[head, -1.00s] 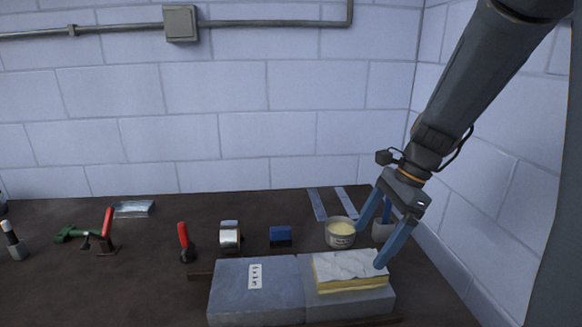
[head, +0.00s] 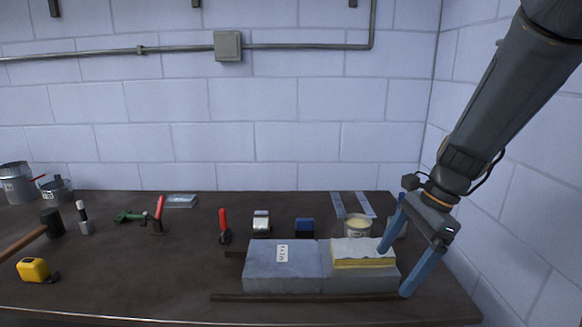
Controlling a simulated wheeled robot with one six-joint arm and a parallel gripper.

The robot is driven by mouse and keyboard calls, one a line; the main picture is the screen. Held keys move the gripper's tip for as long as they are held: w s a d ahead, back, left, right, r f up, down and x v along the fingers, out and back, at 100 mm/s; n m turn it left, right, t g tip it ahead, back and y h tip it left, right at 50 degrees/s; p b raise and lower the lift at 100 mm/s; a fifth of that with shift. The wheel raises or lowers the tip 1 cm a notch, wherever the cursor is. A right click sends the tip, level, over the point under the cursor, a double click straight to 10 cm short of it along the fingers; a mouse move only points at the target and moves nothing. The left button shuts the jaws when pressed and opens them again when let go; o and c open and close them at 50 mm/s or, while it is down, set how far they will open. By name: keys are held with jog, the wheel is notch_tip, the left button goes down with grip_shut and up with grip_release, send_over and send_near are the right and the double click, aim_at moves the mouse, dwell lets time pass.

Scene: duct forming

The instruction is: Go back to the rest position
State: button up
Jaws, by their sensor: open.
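My gripper (head: 393,272) is at the right of the head view, pointing down with its two blue fingers spread wide. One finger shows in front of the right end of a yellow slab with a pale, crinkled top (head: 362,253). The other finger shows by the right end of the grey block. I see nothing between the fingers. The slab lies on the right part of the grey block (head: 270,272), which has a white label on its left part. Whether a finger touches the slab or block, I cannot tell.
Behind the block stand a tub (head: 357,227), a blue block (head: 304,229), a foil tape roll (head: 261,222) and a red-handled tool (head: 224,224). A dark bar (head: 300,297) lies in front. A yellow tape measure (head: 33,270) is far left. The bench's left-centre front is clear. A wall closes the right.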

jog(key=s+a+f+n+h, duration=0.1)
jog(key=s+f+n+h, duration=0.1)
jog(key=n, duration=0.6)
jog(key=s+a+f+n+t+h, duration=0.1)
jog(key=s+f+n, duration=0.3)
jog(key=n, duration=0.5)
jog(key=shift+s+a+h, duration=0.6)
jog(key=shift+s+a, duration=0.1)
jog(key=shift+s, duration=0.45)
